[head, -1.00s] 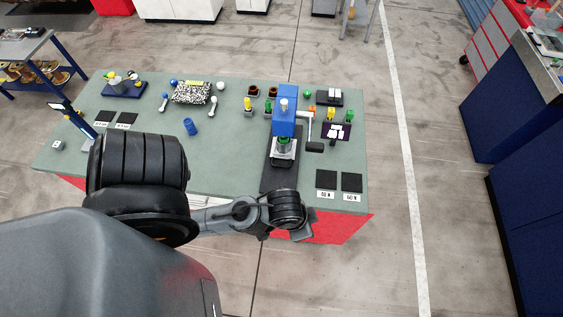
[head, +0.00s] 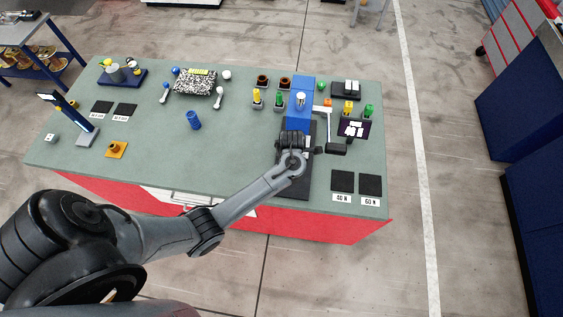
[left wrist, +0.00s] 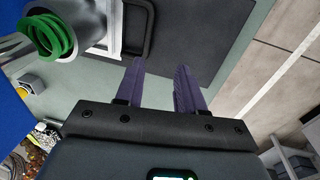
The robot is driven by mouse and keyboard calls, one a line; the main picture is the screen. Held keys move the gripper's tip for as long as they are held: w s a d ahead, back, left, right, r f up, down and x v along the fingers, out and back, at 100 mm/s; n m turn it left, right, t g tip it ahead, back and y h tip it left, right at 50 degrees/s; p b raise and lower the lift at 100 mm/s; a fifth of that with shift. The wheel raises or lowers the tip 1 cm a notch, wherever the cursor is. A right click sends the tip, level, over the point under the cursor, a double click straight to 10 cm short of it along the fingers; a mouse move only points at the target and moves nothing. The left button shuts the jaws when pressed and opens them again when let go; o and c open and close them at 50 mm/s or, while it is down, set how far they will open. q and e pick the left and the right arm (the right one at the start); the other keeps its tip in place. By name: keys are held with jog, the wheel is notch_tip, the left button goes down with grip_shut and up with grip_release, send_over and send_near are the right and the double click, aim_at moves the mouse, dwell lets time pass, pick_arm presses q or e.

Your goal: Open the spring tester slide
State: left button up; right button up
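The spring tester (head: 301,92) is a blue press on a dark base at the right of the bench. My left gripper (head: 294,142) is over the front of the tester and hides its slide in the head view. In the left wrist view, the two purple fingers (left wrist: 160,68) are apart with nothing between them. The slide's black U-shaped handle (left wrist: 150,30) is just beyond the fingertips. A green coil spring (left wrist: 50,35) sits in a grey holder at the upper left. Whether the fingers touch the handle cannot be told. My right gripper is not in view.
Black pads labelled 40 N and 60 N (head: 342,182) lie right of the tester's base. A dark tray (head: 352,127) and green and yellow pieces stand to its right. A blue cylinder (head: 194,120) stands mid-bench. The bench front left of the tester is clear.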

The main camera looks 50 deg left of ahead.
pick_arm(q)
jog(key=shift+t, duration=0.3)
jog(key=w+f+b, duration=0.1)
jog(key=f, duration=0.1)
jog(key=w+f, duration=0.2)
jog(key=shift+a+b, duration=0.1)
jog(key=shift+b, duration=0.3)
jog(key=shift+w+a+f, duration=0.1)
jog(key=shift+a+f, duration=0.05)
jog(key=shift+f, duration=0.7)
grip_shut()
